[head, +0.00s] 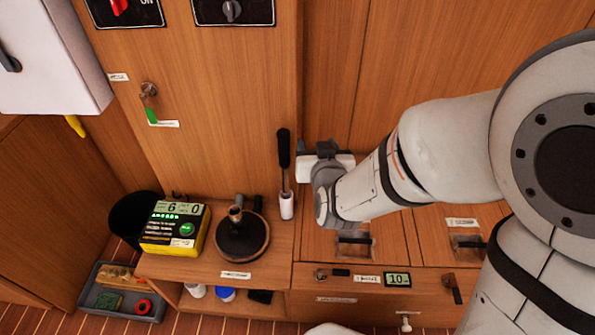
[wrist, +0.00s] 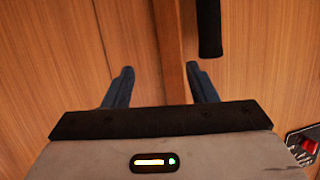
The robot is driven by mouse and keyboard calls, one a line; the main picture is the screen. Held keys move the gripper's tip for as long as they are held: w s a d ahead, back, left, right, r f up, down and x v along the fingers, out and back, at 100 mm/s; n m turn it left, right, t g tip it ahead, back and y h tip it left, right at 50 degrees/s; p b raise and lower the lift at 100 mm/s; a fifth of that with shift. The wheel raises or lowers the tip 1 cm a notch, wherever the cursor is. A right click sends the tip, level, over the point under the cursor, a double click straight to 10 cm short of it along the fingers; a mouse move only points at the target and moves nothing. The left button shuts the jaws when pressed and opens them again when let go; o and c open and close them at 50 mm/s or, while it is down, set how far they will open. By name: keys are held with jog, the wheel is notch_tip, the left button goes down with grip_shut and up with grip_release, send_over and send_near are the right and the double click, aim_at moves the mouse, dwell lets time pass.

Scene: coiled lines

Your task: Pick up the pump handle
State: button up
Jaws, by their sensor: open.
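The pump handle (head: 284,150) appears to be the upright rod with a black grip on top. Its lower end stands in a small white holder (head: 286,206) on the wooden ledge, close to the cabinet face. My gripper (head: 312,147) is just right of the handle's grip, apart from it, at about the same height in the picture. In the wrist view, my gripper (wrist: 160,70) is open and empty, with two blue fingers spread. The black grip (wrist: 209,28) shows there beyond the right fingertip, outside the gap between the fingers. The rod is not clear in that view.
A round black pump base (head: 242,240) with a short socket and a yellow meter (head: 175,228) sit on the ledge to the left. A wooden edge (wrist: 172,60) runs between my fingers in the wrist view. A panel with a red switch (wrist: 308,146) is at lower right.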

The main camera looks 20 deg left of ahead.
aim_at(285, 151)
jog(key=s+a+f+b, duration=0.1)
jog(key=a, duration=0.1)
jog(key=s+a+f+t+y+b, duration=0.1)
jog(key=f, duration=0.1)
jog(key=s+a+f+n+t+y+b, duration=0.1)
jog(key=a+f+b, duration=0.1)
jog(key=shift+s+a+f, duration=0.2)
jog(key=shift+a+f, duration=0.05)
jog(key=shift+a, duration=0.1)
jog(key=b+x, duration=0.1)
jog(key=x, duration=0.6)
jog(key=shift+w+r+b, duration=0.1)
jog(key=shift+w+b, duration=0.05)
jog(key=shift+b, duration=0.2)
grip_shut()
jog(key=shift+r, duration=0.1)
